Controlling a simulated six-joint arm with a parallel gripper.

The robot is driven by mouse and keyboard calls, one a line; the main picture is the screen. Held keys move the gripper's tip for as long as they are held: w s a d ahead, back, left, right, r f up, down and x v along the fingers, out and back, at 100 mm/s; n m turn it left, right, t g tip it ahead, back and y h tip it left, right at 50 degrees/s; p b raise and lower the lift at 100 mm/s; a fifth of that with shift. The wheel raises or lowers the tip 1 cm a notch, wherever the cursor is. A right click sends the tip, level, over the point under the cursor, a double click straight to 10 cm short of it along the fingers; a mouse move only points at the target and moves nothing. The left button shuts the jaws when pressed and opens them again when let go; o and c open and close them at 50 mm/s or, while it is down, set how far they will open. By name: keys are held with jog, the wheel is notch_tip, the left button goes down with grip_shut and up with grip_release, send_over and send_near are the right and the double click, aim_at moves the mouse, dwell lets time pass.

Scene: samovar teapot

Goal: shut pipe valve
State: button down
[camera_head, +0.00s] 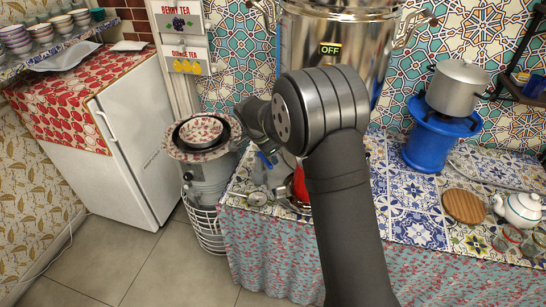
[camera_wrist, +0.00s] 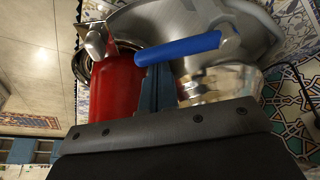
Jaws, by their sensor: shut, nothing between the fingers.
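The pipe valve's blue lever (camera_wrist: 180,48) runs across the upper middle of the wrist view, joined at its right end to a silver fitting. A metal pipe joint (camera_wrist: 198,86) lies below it. My gripper (camera_wrist: 153,84) is shut and empty, its blue-grey fingers just below the lever's left part; I cannot tell whether they touch it. A red cylindrical object (camera_wrist: 116,88) is close on the fingers' left. In the head view, my arm hides most of the valve area. The big silver samovar (camera_head: 300,45) with an OFF label stands behind my arm.
The tiled counter (camera_head: 415,228) holds a blue stand (camera_head: 425,150) with a silver pot (camera_head: 458,88), a wooden board (camera_head: 463,206) and a white teapot (camera_head: 520,209). A grey canister with a patterned bowl (camera_head: 201,131) stands left of the counter, near a white fridge (camera_head: 135,140).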

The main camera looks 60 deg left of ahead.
jog(key=shift+s+m, duration=0.3)
jog(key=shift+m, duration=0.2)
jog(key=s+m+h, duration=0.1)
jog(key=s+m, duration=0.1)
jog(key=m, duration=0.1)
jog(key=shift+s, duration=0.1)
jog(key=s+a+m+g+h, duration=0.1)
jog(key=s+a+m, duration=0.3)
jog(key=s, duration=0.1)
jog(key=shift+s+a+m+h, duration=0.2)
jog(key=shift+m+h, duration=0.1)
jog(key=shift+m, duration=0.1)
dwell(0.4)
jog(key=shift+s+a, duration=0.1)
jog(key=shift+a, duration=0.05)
dwell(0.4)
